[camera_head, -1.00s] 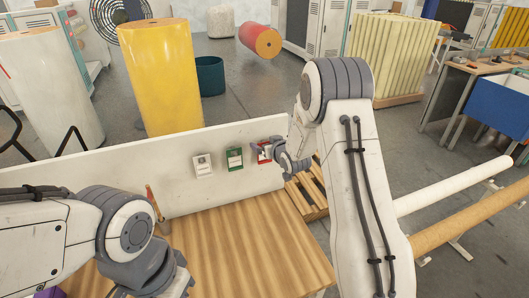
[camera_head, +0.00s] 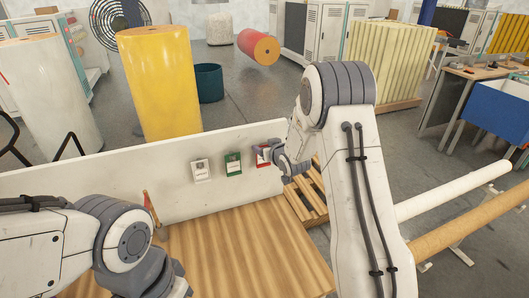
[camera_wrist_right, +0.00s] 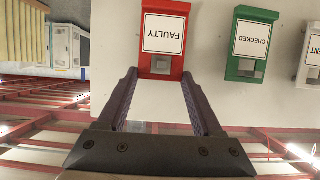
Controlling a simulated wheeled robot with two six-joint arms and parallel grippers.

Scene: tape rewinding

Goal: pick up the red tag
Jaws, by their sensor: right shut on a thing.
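The red tag (camera_head: 261,158), a red holder with a white "FAULTY" label, is at the right end of the white board. In the right wrist view the red tag (camera_wrist_right: 165,32) is upside down. My right gripper (camera_wrist_right: 159,74) is shut on its lower end, one finger on each side. In the head view my right gripper (camera_head: 270,152) partly hides the tag. The tag is at or close against the board; I cannot tell if it touches. My left arm is at the lower left, its gripper (camera_head: 178,289) mostly cut off.
A green "CHECKED" tag (camera_head: 233,164) and a white tag (camera_head: 201,170) are on the board (camera_head: 120,183) to the left of the red one. A wooden tabletop (camera_head: 235,250) lies in front, with an orange-handled tool (camera_head: 152,212). A pallet (camera_head: 308,197) is to the right.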

